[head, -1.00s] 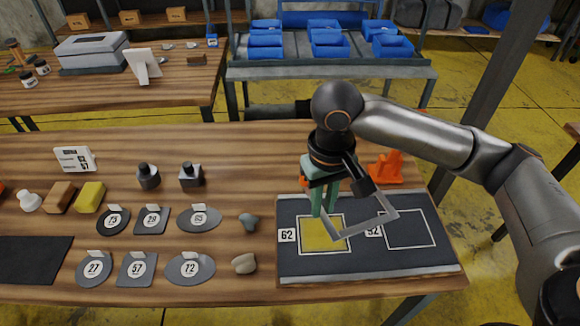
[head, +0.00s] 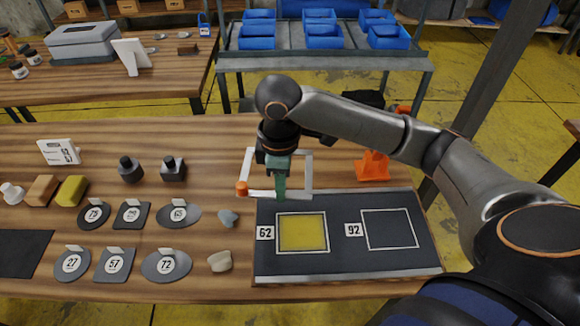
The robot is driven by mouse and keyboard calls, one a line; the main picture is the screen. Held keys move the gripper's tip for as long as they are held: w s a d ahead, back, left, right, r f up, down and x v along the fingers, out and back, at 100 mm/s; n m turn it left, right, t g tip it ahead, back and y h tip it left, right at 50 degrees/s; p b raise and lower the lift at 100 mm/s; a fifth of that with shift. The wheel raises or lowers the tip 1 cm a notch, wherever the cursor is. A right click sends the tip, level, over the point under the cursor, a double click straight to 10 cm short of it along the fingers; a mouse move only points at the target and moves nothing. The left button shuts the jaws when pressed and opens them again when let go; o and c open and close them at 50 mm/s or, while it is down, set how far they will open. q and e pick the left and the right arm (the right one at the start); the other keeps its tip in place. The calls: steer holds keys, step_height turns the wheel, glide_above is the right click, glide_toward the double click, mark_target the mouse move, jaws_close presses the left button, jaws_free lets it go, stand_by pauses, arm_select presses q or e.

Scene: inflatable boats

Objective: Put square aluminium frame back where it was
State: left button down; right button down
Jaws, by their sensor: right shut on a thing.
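The square aluminium frame (head: 308,173) is a thin, pale open square. It is behind the dark mat (head: 340,267), with its front side close to the mat's back edge. My right gripper (head: 280,190) points down and is shut on the frame's front side. The gripper and wrist hide part of the frame. I cannot tell whether the frame touches the table or hangs just above it. The mat has a yellow square (head: 302,232) beside label 62 and an empty white-outlined dark square (head: 389,229) beside label 92. My left gripper is not in view.
An orange stand (head: 372,166) is right of the frame, and a small orange cylinder (head: 242,188) is at its front left corner. A blue-grey stone (head: 228,218) and a pale stone (head: 220,261) lie left of the mat. Numbered dark patches (head: 166,266) lie farther left.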

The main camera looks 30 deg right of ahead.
steer(key=shift+w+d+f+n, duration=0.25)
steer(key=shift+d+n, duration=0.05)
steer(key=shift+n, duration=0.2)
steer(key=w+d+f, duration=0.4)
steer(key=w+d, duration=0.2)
steer(key=d, duration=0.1)
glide_above(296, 184)
steer(key=f, duration=0.3)
steer(key=s+f+b, duration=0.1)
steer(key=shift+a+f, duration=0.2)
steer(key=shift+a, duration=0.15)
steer(key=shift+w+d+f, duration=0.25)
steer(key=shift+w+f, duration=0.1)
steer(key=shift+f, duration=0.05)
steer(key=shift+w+d+f, duration=0.1)
steer(key=shift+d+f, duration=0.05)
steer(key=shift+f, duration=1.65)
steer(key=c, duration=1.1)
jaws_free()
